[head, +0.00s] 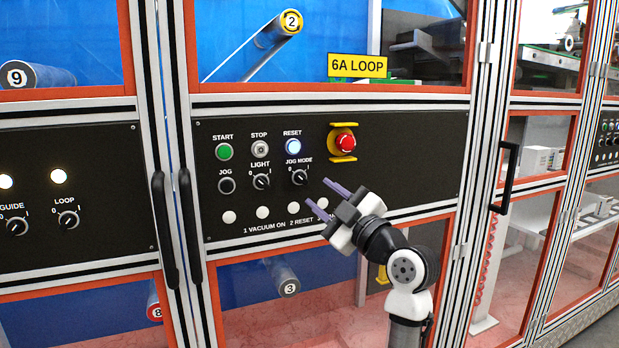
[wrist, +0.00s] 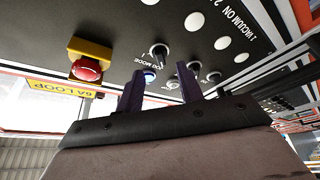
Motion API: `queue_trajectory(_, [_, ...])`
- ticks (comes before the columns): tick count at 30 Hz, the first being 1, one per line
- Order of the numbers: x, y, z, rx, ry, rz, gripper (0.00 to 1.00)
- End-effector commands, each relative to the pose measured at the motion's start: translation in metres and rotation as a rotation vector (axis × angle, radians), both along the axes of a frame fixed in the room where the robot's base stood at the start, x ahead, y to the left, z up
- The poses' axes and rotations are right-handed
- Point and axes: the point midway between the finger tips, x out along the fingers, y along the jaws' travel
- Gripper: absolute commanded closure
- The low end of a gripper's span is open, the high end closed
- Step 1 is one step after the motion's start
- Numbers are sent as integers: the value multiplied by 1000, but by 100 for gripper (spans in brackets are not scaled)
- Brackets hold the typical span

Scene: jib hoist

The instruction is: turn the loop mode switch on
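A black rotary switch labelled LOOP (head: 67,219) sits on the left black panel, below a lit round lamp (head: 60,177); I cannot tell its pointer position for certain. No label reading "loop mode" shows. Another rotary switch labelled JOG MODE (head: 298,177) is on the middle panel, below the lit RESET button (head: 293,146); it also shows in the wrist view (wrist: 159,52). My gripper (head: 318,198) is in front of the middle panel, right of and below the JOG MODE switch. Its two purple fingers (wrist: 160,82) are apart, with nothing held between them.
A red emergency stop (head: 344,142) with yellow guard is right of the buttons. Vertical black handles (head: 163,230) stand out between the panels. GUIDE (head: 16,227) and LIGHT (head: 261,181) switches are similar. A dark handle (head: 507,178) is at right.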

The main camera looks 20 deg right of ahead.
Motion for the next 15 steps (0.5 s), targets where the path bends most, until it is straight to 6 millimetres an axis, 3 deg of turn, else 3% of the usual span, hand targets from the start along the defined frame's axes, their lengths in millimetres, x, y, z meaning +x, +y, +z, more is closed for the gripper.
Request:
queue_trajectory(6, [32, 11, 12, 0, 0, 1, 63])
queue_trajectory(15, [45, 15, 13, 0, -1, -1, 63])
